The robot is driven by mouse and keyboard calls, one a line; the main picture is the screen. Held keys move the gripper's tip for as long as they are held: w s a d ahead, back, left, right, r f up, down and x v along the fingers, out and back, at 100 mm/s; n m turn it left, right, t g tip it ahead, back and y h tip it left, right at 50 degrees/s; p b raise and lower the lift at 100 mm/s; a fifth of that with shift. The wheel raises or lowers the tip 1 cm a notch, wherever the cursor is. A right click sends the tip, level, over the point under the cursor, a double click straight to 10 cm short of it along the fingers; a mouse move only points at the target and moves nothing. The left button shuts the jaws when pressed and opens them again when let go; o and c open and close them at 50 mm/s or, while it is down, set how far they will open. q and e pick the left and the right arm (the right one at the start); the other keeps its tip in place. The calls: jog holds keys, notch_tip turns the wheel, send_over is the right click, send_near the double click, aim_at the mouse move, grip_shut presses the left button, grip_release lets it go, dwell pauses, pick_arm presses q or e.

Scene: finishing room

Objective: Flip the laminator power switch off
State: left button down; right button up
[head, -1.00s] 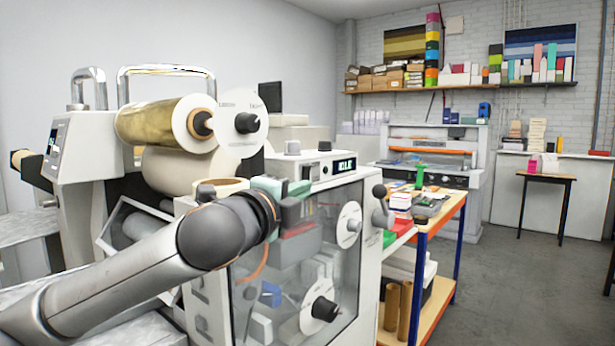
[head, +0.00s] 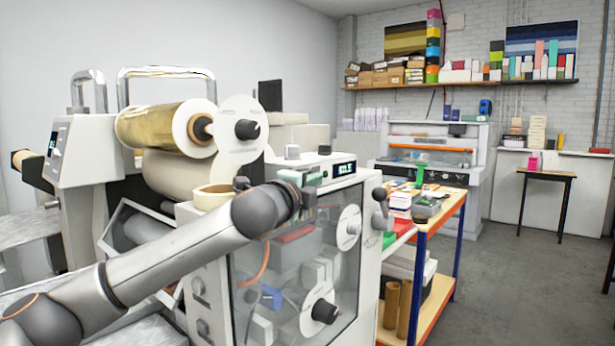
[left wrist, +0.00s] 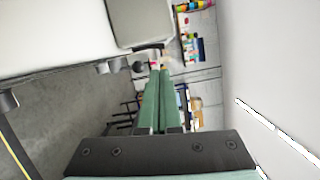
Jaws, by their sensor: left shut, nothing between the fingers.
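The laminator (head: 367,220) is a large white machine with a gold film roll (head: 165,125) on top and a clear front cover. Its upper edge carries a small lit display (head: 343,168), a grey knob (head: 292,152) and a black knob (head: 324,149). I cannot make out which part is the power switch. My left gripper (head: 312,173), with green fingers, is at the top front of the laminator, just left of the display. In the left wrist view its fingers (left wrist: 158,75) are shut together with nothing between them. My right gripper is not in view.
A wooden-topped cart (head: 440,215) with boxes and tools stands right of the laminator. A white machine with an orange bar (head: 430,150) stands behind it. A small table (head: 545,175) is at the back. The grey floor (head: 510,270) at the right is clear.

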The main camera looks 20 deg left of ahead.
pick_arm(q)
jog(key=shift+w+a, duration=0.3)
jog(key=shift+a, duration=0.5)
jog(key=shift+r, duration=0.1)
jog(key=shift+w+a+r+n+p, duration=0.15)
jog(key=shift+a+n+p, duration=0.35)
jog(key=shift+p, duration=0.75)
jog(key=shift+d, duration=0.15)
